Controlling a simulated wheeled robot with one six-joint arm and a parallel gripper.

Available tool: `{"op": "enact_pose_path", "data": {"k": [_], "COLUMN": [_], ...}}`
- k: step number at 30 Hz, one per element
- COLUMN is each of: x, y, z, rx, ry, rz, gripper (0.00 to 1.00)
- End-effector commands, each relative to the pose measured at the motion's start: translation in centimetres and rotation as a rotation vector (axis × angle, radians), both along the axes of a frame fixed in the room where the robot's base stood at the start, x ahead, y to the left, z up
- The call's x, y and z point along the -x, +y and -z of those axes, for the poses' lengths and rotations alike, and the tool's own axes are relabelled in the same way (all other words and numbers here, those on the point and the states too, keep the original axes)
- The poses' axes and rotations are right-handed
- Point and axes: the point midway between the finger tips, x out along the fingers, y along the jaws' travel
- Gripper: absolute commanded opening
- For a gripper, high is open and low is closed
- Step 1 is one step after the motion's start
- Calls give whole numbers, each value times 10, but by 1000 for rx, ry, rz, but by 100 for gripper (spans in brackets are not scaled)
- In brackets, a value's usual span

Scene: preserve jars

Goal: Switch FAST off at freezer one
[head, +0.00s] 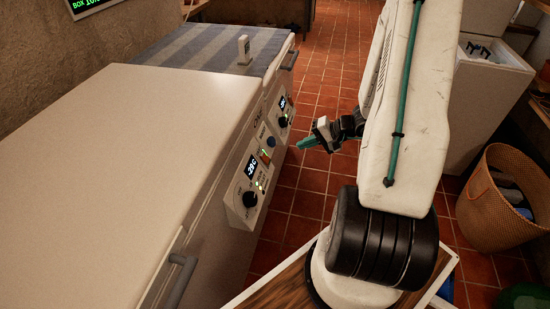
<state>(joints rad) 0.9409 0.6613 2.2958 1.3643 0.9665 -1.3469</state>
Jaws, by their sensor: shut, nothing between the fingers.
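A white chest freezer (150,130) fills the left side, with its control panel (240,204) on the front face. This panel has a lit display (251,167), a dark knob (250,199) and small lights. A small orange-red lit part (265,157) and a blue round button (271,141) sit farther along. A second display (283,103) and dark knob (282,122) are beyond. The lettering is too small to read surely, so I cannot tell which control is FAST. My gripper (303,144) is shut and empty, its teal fingertips pointing left toward the panels, apparently apart from them.
A striped cloth (200,45) covers the far freezer top, with a small white device (244,49) on it. Grey handles (178,280) stick out from the front. A wicker basket (500,205) and an open white chest (490,80) stand right. Tiled floor (325,75) is clear beyond.

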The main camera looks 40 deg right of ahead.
Motion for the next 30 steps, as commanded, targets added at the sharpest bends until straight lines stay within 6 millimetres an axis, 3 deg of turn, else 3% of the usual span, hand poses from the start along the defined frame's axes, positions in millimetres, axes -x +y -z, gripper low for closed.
{"op": "enact_pose_path", "data": {"k": [4,17,30], "x": [5,2,-50], "y": [-10,-8,34], "z": [16,19,68], "rx": [-3,-2,-3], "ry": [0,-1,1], "rz": [43,43,39], "gripper": [0,0,0]}}
